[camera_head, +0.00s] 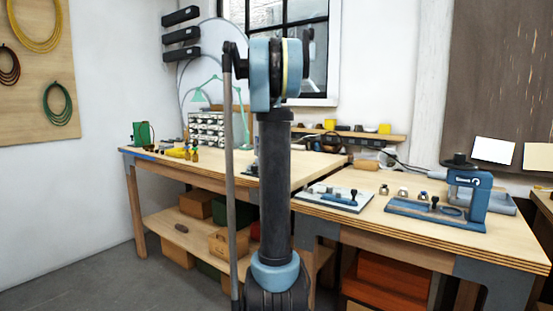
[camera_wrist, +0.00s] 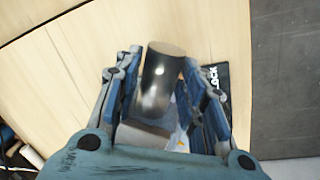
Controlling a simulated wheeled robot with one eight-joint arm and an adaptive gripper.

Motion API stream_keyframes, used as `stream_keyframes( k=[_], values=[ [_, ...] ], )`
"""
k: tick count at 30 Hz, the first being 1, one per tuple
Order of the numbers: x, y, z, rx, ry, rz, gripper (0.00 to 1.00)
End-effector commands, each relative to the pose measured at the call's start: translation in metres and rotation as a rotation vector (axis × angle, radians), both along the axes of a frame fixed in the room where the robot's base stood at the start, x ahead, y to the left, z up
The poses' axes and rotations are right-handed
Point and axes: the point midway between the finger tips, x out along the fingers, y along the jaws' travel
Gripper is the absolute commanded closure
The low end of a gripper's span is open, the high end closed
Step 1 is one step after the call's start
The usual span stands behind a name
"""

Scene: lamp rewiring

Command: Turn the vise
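In the wrist view a dark, shiny cylinder (camera_wrist: 160,85) stands between the two fingers of my gripper (camera_wrist: 161,60). A grey block (camera_wrist: 142,134) shows below it in the picture, partly hidden by the gripper. A black plate with white lettering ending in "OCK" (camera_wrist: 214,82) lies beside it, behind the right finger. These look like parts of the vise, but its full shape is hidden. The fingers are apart on either side of the cylinder; I see no clear grip on it. In the head view my arm hides the gripper and most of the vise area.
The wooden bench (camera_wrist: 90,45) ends at an edge with dark floor (camera_wrist: 282,80) beyond. In the head view a blue press (camera_head: 474,199) stands on the right bench (camera_head: 410,232), near a white board (camera_head: 337,198). A green lamp (camera_head: 243,110) stands on the left bench (camera_head: 190,166).

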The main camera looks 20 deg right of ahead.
Motion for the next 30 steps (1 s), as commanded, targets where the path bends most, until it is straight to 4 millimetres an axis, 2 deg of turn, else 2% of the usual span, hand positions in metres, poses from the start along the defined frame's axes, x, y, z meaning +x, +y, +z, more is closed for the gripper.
stream_keyframes(
  k=[14,17,30],
  values=[
    [0.001,0.001,0.006,-0.001,-0.003,0.001,0.49],
    [0.001,0.003,0.017,-0.001,-0.003,0.002,0.49],
    [0.000,0.019,0.093,-0.001,-0.002,0.001,0.49]
  ],
)
